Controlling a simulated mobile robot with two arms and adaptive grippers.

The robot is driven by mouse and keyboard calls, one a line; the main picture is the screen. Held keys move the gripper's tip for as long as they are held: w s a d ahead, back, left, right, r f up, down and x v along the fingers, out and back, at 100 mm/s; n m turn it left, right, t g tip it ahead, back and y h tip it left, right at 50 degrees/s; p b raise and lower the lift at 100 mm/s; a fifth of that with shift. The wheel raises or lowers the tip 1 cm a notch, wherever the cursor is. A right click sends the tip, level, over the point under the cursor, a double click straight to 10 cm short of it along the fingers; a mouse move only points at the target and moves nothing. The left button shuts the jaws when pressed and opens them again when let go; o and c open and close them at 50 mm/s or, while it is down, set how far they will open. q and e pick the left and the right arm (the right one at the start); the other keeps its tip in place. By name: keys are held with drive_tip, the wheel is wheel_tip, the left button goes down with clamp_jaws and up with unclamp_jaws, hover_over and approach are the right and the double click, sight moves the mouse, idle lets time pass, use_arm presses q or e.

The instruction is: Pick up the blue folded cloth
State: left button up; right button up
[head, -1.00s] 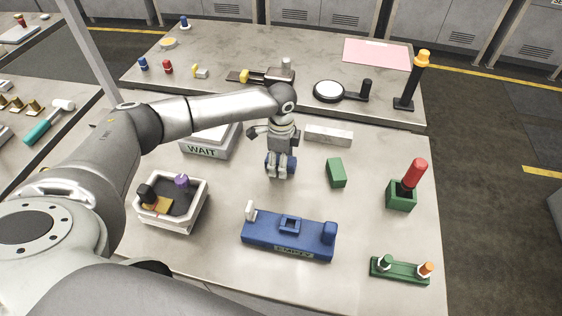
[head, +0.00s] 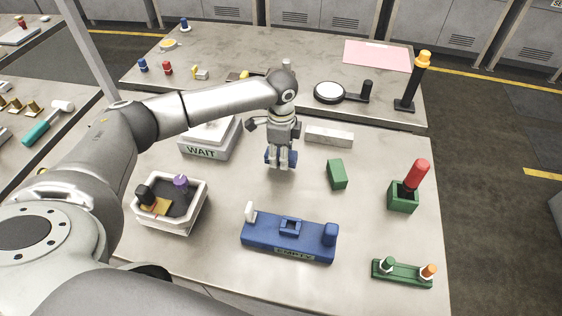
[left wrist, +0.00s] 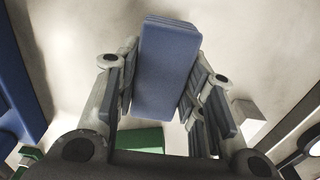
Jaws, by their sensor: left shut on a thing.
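The blue folded cloth (left wrist: 166,62) is a thick blue block shape between the two fingers of my left gripper (left wrist: 162,80) in the left wrist view. The fingers are shut on its two sides. In the head view my left gripper (head: 281,164) points down over the middle of the near table. Blue ends of the cloth (head: 292,158) show on both sides of the fingers, and its middle is hidden by them. The cloth looks slightly above the tabletop, but the gap is hard to judge. My right gripper is not in view.
A grey "WAIT" tray (head: 202,153) stands left of the gripper. A green block (head: 337,174) and a pale bar (head: 329,136) lie to the right. A blue fixture (head: 265,237) and a white-rimmed bin (head: 197,211) are nearer. A green holder (head: 402,198) with a red handle stands far right.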

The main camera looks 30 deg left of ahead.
use_arm(q)
drive_tip(key=s+d+r+b, duration=0.1)
drive_tip(key=s+d+r, duration=0.6)
drive_tip(key=s+r, duration=0.3)
drive_tip(key=shift+s+b, duration=0.4)
drive_tip(key=shift+s, duration=0.75)
drive_tip(key=shift+a, duration=0.1)
